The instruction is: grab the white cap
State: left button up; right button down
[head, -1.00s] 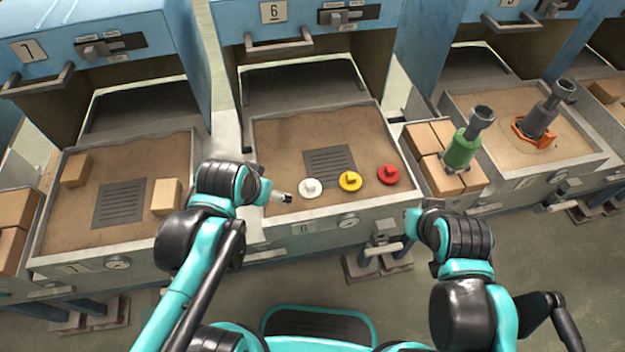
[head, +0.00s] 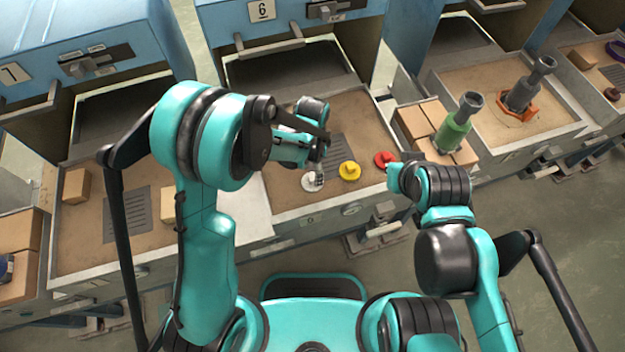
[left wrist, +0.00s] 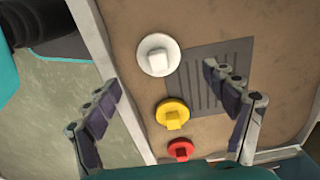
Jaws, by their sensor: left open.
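The white cap (head: 312,181) is a round disc with a raised block on top. It lies on the sandy bed of tray 6, near its front edge, and also shows in the left wrist view (left wrist: 158,55).
A yellow cap (head: 349,171) and a red cap (head: 384,159) lie in a row right of the white one. A dark slotted grate (left wrist: 209,75) is beside them. A green cylinder (head: 455,132) stands on blocks to the right. The tray's front wall (head: 335,216) is close.

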aim_at(313, 177)
pick_arm(q)
notch_tip(313, 177, down, 7)
jog(key=b, duration=0.2)
jog(key=shift+s+r+b, duration=0.1)
jog(key=shift+r+b, duration=0.1)
jog(key=shift+b, duration=0.15)
jog(key=shift+r, duration=0.1)
jog(key=shift+c, duration=1)
jog(key=shift+s, duration=0.15)
jog(key=c, duration=1.3)
